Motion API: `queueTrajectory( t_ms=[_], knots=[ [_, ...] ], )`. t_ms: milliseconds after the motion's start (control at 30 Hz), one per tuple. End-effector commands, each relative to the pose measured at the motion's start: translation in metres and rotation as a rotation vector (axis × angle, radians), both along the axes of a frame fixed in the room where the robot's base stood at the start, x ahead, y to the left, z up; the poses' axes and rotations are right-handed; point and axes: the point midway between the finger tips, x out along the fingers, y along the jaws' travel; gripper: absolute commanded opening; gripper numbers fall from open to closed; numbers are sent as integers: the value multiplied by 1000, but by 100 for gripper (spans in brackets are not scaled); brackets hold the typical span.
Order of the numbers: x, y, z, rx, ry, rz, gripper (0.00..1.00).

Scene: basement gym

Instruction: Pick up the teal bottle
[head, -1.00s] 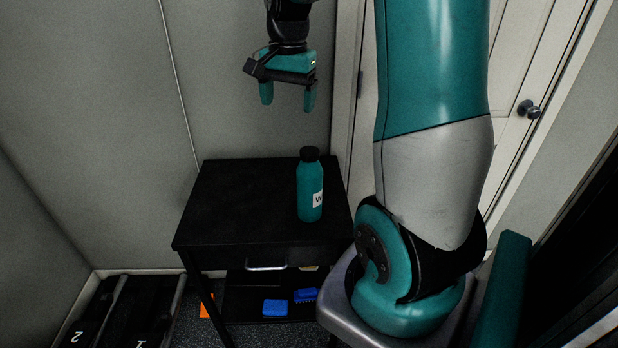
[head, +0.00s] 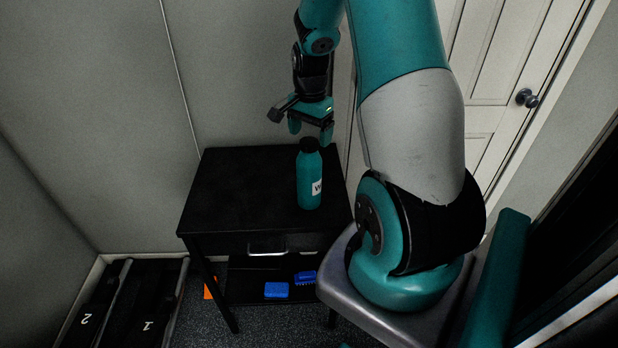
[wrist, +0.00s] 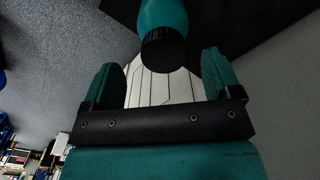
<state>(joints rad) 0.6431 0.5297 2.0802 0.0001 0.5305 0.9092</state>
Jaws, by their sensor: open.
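The teal bottle (head: 309,184) with a black cap and a white label stands upright on the black side table (head: 235,195), near its right side. My gripper (head: 311,135) is open and empty, with its fingers pointing down. In the head view it appears just above and behind the bottle's cap. In the wrist view the bottle (wrist: 163,22) shows at the top, its black cap between and beyond the two teal fingers (wrist: 163,80). The fingers do not appear to touch the bottle.
A blue sponge (head: 276,290) and a blue brush (head: 305,278) lie on the table's lower shelf. An orange item (head: 211,288) is by the table's left leg. Dark numbered equipment (head: 120,310) lies at lower left. A white door (head: 505,90) is at right. The tabletop's left part is clear.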

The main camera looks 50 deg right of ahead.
Motion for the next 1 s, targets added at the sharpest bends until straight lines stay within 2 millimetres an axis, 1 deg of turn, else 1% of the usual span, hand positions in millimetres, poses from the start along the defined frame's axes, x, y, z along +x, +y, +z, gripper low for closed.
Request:
queueTrajectory(
  t_ms=[200, 300, 400, 567, 667, 700, 767, 800, 867, 900, 1000],
  knots=[
    [3, 0, -30, 4, 5, 0, 84],
    [3, 0, -40, 2, 2, 0, 84],
    [3, -1, -44, 1, 2, 0, 84],
    [4, -1, -44, 1, 1, 0, 84],
    [4, -1, -44, 1, 1, 0, 63],
    [4, -1, -44, 1, 1, 0, 54],
    [4, -1, -44, 1, 1, 0, 40],
    [4, -1, -44, 1, 1, 0, 31],
    [4, -1, -44, 1, 1, 0, 17],
    [4, -1, -44, 0, 0, 0, 16],
    [4, -1, -44, 0, 0, 0, 16]
  ],
)
